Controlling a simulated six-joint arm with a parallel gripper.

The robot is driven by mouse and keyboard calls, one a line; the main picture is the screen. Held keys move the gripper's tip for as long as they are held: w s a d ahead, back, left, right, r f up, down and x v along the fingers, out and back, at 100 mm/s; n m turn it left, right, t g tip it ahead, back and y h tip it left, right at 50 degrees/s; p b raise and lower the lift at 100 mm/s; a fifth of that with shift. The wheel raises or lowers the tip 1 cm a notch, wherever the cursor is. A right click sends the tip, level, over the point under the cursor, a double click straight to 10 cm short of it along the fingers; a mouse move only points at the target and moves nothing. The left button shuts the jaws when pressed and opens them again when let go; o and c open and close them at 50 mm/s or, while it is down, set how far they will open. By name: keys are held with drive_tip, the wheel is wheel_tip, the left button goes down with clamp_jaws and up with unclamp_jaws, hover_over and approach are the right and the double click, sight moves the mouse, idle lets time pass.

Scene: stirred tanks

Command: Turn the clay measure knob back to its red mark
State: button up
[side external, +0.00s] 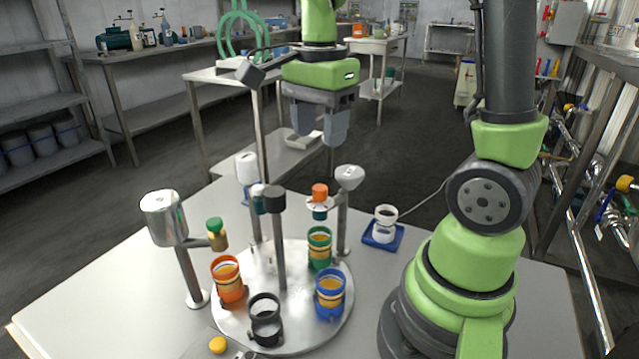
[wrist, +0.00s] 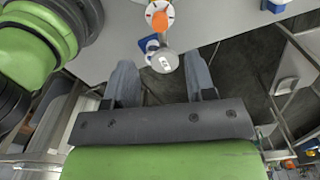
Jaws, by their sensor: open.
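The clay measure knob (side external: 320,191) is orange and sits on a white dial (side external: 312,203), on a grey-topped dispenser post (side external: 348,178) behind the turntable. In the wrist view the knob (wrist: 160,20) shows at the top centre on its white dial (wrist: 169,8). Small red marking shows on the dial, but its alignment with the knob is too small to tell. My gripper (side external: 320,130) is open and empty, fingers pointing down, above and behind the knob and apart from it. In the wrist view the dispenser's top (wrist: 167,61) appears between my fingers.
A round turntable (side external: 240,333) holds orange, green, blue and black cup holders around a dark central post (side external: 276,240). A metal dispenser with a green knob (side external: 215,226) stands left; a white-topped one (side external: 246,168) stands behind.

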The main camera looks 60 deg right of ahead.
sight(320, 188)
wheel_tip(320, 188, down, 10)
drive_tip(key=shift+r, duration=0.1)
idle(0.4)
drive_tip(key=c, duration=0.9)
